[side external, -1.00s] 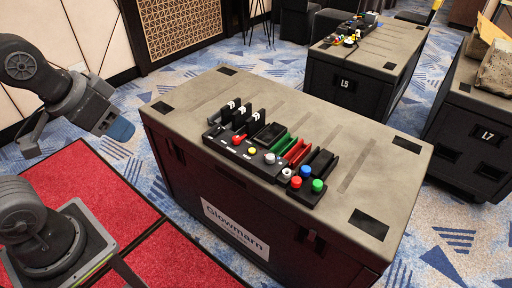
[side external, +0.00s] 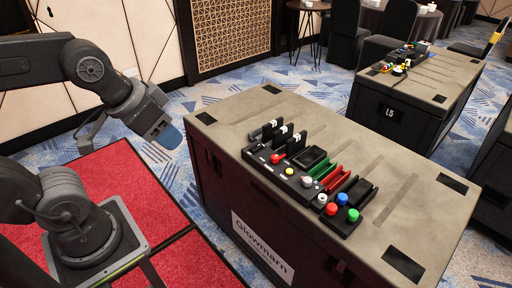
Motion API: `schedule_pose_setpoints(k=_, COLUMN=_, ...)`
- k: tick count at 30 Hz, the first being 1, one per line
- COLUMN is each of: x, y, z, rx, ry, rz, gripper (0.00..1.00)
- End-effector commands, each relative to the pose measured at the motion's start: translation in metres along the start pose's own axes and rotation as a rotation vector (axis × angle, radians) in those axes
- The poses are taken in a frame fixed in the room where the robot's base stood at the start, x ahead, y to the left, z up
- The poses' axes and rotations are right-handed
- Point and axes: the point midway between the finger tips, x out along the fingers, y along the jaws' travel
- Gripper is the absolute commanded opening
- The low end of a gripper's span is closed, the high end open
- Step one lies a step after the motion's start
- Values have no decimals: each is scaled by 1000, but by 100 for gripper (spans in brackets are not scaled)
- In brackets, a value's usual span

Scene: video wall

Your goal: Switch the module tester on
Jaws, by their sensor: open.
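The module tester is most likely the long black unit (side external: 283,172) on top of the big dark case. On its front strip are a red knob (side external: 276,158), a small yellow button (side external: 289,171) and a light grey knob (side external: 307,181). Several upright black modules with white labels (side external: 282,134) stand along its back left. Which control is the power switch, and its state, cannot be told.
Green (side external: 321,168) and red (side external: 333,180) holders sit right of the modules. A block with red (side external: 342,199), blue (side external: 353,215), green and white caps stands at the right end. The case top (side external: 410,215) is bare around them. Another case (side external: 420,90) stands behind.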

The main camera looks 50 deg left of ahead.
Motion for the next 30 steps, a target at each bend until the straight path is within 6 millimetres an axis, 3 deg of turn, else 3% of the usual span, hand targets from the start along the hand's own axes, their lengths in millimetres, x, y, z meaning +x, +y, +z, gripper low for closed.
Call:
schedule_pose_setpoints(k=2, x=0, y=0, z=0, rx=0, ry=0, rz=0, gripper=36)
schedule_pose_setpoints(k=13, x=0, y=0, z=0, rx=0, ry=0, rz=0, gripper=0)
schedule_pose_setpoints(k=30, x=0, y=0, z=0, rx=0, ry=0, rz=0, gripper=0)
